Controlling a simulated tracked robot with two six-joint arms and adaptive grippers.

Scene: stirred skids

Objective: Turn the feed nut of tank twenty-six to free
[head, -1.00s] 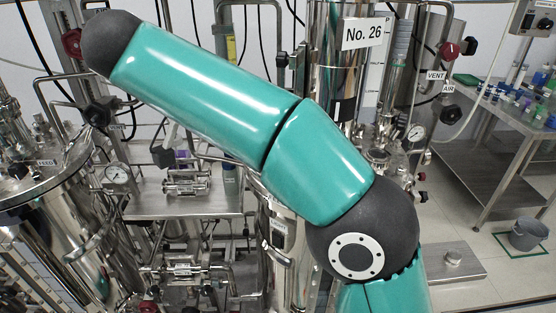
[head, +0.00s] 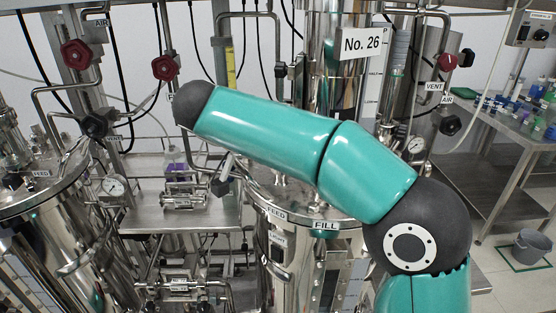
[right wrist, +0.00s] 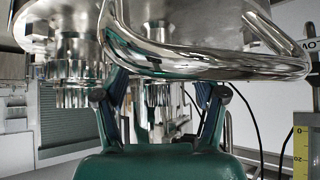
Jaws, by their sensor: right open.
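The sign No. 26 (head: 362,42) hangs on a shiny column behind the tank. Below it, tank twenty-six (head: 277,262) has a FEED label (head: 276,213) and a FILL label (head: 325,224) on its rim. My teal right arm crosses in front of the tank and hides much of its lid. In the right wrist view, my right gripper (right wrist: 160,88) is open, its two dark fingers apart below a shiny curved pipe. A bright metal fitting (right wrist: 156,100) shows between the fingers; I cannot tell whether it is the feed nut or whether they touch it. My left gripper is not in view.
Another steel tank (head: 40,190) with a gauge stands at the left. Red knobs (head: 76,54) and pipes are close around the arm's far end. A steel bench (head: 500,145) with coloured items and a grey bucket (head: 529,247) are at the right.

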